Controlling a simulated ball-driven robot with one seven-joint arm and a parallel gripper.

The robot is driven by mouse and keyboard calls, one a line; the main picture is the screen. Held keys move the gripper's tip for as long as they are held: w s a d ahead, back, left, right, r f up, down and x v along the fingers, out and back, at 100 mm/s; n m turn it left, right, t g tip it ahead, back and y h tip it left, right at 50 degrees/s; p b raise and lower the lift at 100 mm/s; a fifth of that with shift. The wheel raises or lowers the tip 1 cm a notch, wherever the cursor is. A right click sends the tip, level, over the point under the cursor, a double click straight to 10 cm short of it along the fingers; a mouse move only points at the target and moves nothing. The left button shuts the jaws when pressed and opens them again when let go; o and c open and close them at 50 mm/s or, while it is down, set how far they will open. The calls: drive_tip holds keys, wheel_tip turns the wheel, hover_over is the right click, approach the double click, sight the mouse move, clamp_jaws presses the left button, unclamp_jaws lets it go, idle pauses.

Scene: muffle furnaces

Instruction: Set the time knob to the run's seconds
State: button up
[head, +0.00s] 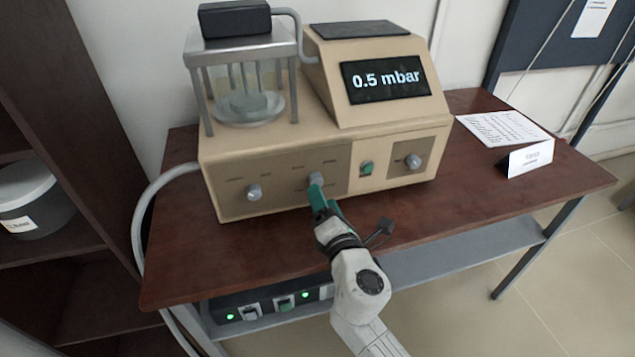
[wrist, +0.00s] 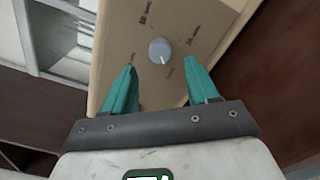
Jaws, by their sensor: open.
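A beige apparatus stands on the table with several knobs on its front panel. A round grey knob (head: 254,191) is at the left and another (head: 413,161) at the right. A middle knob (head: 316,179) is at the tip of my gripper (head: 322,195), which partly covers it. In the wrist view a grey knob (wrist: 160,50) with a pale pointer mark lies just beyond and between the teal fingers of my gripper (wrist: 160,72). The fingers are open and apart from the knob. The panel labels are too small to read, so which knob sets time I cannot tell.
The screen (head: 387,80) reads "0.5 mbar". A green button (head: 367,168) sits right of the middle knob. A printed sheet (head: 502,128) and a folded card (head: 531,158) lie on the table (head: 480,215) at right. A box with green lights (head: 262,306) is below.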

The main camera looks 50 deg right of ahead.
sight(316, 180)
drive_tip(key=shift+p+x, duration=0.3)
drive_tip(key=shift+x, duration=2.5)
drive_tip(key=shift+s, duration=0.1)
drive_tip(key=c, duration=1)
drive_tip(key=shift+c, duration=0.2)
drive_tip(key=shift+m+b, duration=0.3)
drive_tip(key=shift+f+m+b, duration=0.15)
drive_tip(key=shift+m+b, duration=5.5)
drive_tip(key=shift+m, duration=2.85)
